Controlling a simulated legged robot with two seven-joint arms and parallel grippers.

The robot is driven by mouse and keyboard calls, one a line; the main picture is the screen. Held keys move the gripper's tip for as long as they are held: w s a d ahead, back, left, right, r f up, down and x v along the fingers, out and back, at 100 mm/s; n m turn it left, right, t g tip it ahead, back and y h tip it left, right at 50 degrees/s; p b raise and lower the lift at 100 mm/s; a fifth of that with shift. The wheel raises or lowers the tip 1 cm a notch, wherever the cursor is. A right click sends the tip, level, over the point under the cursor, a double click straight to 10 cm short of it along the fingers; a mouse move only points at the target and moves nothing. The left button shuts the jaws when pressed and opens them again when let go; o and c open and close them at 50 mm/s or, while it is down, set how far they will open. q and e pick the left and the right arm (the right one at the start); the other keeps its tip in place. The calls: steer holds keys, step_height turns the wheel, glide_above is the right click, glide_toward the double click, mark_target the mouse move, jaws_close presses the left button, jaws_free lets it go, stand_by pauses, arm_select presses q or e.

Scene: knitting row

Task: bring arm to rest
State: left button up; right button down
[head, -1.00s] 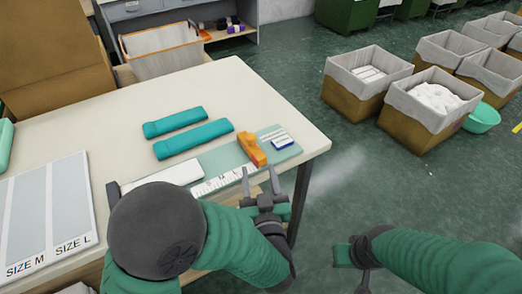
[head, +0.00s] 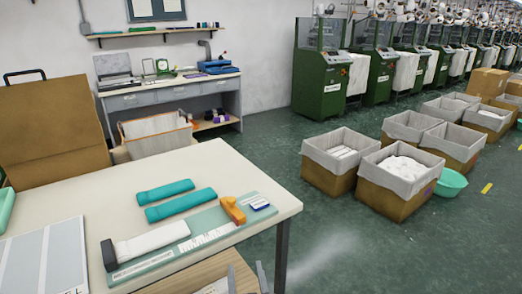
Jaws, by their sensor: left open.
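Only the fingertips of my left gripper (head: 247,277) show, at the bottom edge of the head view, in front of the table's near edge. They are apart, with nothing seen between them. The rest of my left arm is out of view. My right arm and gripper are not in view. The cream table (head: 110,177) bears two teal rolled pieces (head: 180,204), a white rolled piece (head: 150,242) with a dark end, and a green measuring board (head: 215,223) with a ruler strip. An orange tool (head: 232,210) lies on the board.
A wooden surface (head: 190,277) lies below the table's near edge. A size chart (head: 45,258) is at the table's left. Lined boxes (head: 330,180) stand on the floor at the right, beside a mint basin (head: 450,184). Floor between table and boxes is clear.

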arm_select(q)
steer(key=a+f+m+g+h, duration=0.2)
steer(key=a+f+g+h, duration=0.15)
steer(key=f+g, duration=0.35)
steer(key=s+a+f+g, duration=0.3)
steer(key=s+a+g, duration=0.1)
steer(key=s+a, duration=0.25)
steer(key=s+a+f+g, duration=0.35)
steer(key=s+a, duration=0.25)
steer(key=s, duration=0.2)
step_height(320, 180, up, 15)
steer(key=p, duration=1.6)
steer(key=shift+s+r+y, duration=0.15)
steer(key=shift+s+y, duration=0.2)
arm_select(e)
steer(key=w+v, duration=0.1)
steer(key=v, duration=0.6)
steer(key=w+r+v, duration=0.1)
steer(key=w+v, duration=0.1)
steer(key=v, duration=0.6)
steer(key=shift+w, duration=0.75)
